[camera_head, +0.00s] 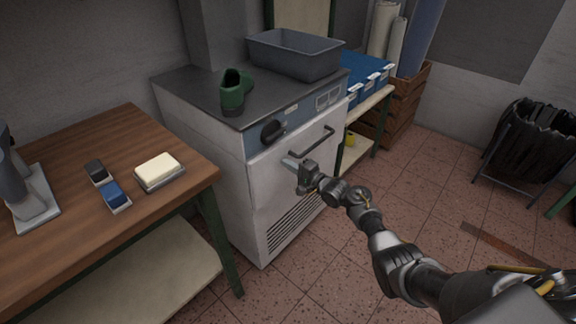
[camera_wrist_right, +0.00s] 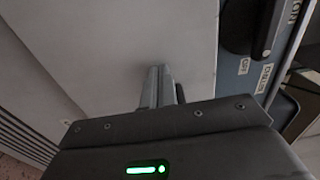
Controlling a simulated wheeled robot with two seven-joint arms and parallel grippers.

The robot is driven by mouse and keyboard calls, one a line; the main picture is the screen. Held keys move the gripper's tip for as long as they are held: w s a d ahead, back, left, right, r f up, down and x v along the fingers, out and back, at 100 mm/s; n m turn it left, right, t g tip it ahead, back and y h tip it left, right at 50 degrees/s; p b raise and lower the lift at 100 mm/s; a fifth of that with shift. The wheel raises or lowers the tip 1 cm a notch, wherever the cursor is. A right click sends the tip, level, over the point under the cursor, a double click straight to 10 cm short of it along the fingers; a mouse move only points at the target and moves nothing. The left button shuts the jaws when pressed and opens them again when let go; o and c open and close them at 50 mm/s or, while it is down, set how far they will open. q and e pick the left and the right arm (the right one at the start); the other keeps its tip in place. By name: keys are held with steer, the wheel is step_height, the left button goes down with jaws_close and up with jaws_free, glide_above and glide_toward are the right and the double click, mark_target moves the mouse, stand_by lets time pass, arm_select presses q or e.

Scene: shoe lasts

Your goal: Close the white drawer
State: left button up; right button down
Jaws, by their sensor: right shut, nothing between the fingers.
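The white drawer (camera_head: 278,184) is the front panel of a white cabinet with a dark top. It has a dark bar handle (camera_head: 312,143) near its upper edge and vent slots lower down. Its front looks close to the cabinet body; any small gap is too small to tell. My right gripper (camera_head: 290,163) is shut and empty, with its fingertips at the upper part of the drawer front, left of and below the handle. In the right wrist view the shut fingers (camera_wrist_right: 161,80) point at the white panel (camera_wrist_right: 120,50); whether they touch it I cannot tell. My left gripper is not in view.
A wooden table (camera_head: 75,180) with brushes and a sponge-like block is at left. Blue trays (camera_head: 362,75) and a black waste bag (camera_head: 535,140) are at right. The tiled floor in front is mostly free.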

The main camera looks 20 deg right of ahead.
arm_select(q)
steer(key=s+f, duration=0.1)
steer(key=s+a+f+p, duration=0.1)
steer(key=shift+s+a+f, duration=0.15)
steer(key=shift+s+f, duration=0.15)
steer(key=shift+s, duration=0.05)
arm_select(e)
steer(key=v, duration=0.7)
steer(key=shift+f, duration=0.15)
steer(key=shift+s, duration=0.1)
